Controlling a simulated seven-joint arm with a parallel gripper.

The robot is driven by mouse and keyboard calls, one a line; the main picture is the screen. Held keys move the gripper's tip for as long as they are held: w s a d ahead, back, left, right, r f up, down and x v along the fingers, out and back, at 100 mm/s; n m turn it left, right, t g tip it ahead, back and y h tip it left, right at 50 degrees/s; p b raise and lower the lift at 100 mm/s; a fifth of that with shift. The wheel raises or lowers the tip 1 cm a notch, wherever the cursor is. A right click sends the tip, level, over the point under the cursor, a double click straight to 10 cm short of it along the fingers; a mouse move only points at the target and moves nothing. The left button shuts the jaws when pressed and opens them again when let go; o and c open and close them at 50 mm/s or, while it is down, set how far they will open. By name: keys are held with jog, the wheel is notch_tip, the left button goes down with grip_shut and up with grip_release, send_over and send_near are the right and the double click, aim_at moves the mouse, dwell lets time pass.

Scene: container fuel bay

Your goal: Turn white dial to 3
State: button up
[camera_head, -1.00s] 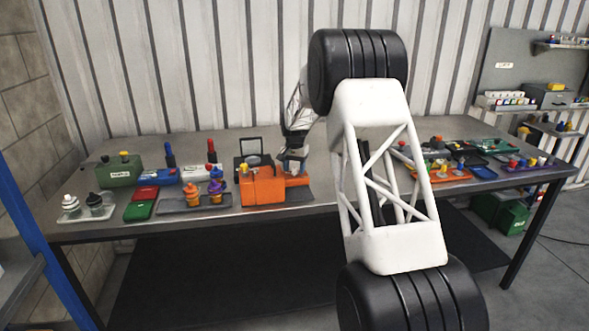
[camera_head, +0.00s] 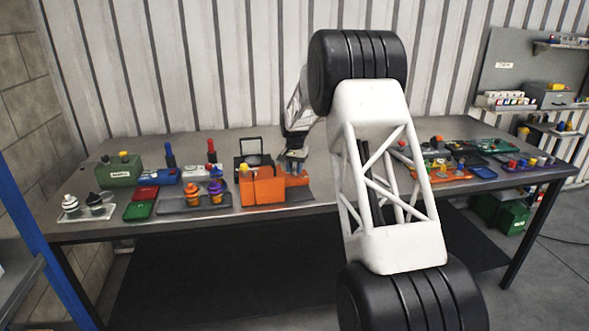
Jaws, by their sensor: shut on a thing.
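My gripper (camera_head: 294,162) is small in the picture, low over the back right part of an orange unit (camera_head: 262,191) on the workbench. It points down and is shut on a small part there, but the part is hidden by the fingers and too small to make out. I cannot make out the white dial or its numbers; it may be hidden behind the gripper or the orange block. The orange unit has a tall block at left and a lower orange part (camera_head: 298,180) at right.
Several small parts lie at the bench's right. My arm blocks the middle.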

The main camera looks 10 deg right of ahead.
jog(key=shift+r+n, duration=0.1)
jog(key=shift+n, duration=0.3)
jog(key=n, duration=0.3)
jog(key=shift+d, duration=0.1)
jog(key=shift+n, duration=2.5)
jog(key=o, duration=0.9)
jog(key=shift+r, duration=0.1)
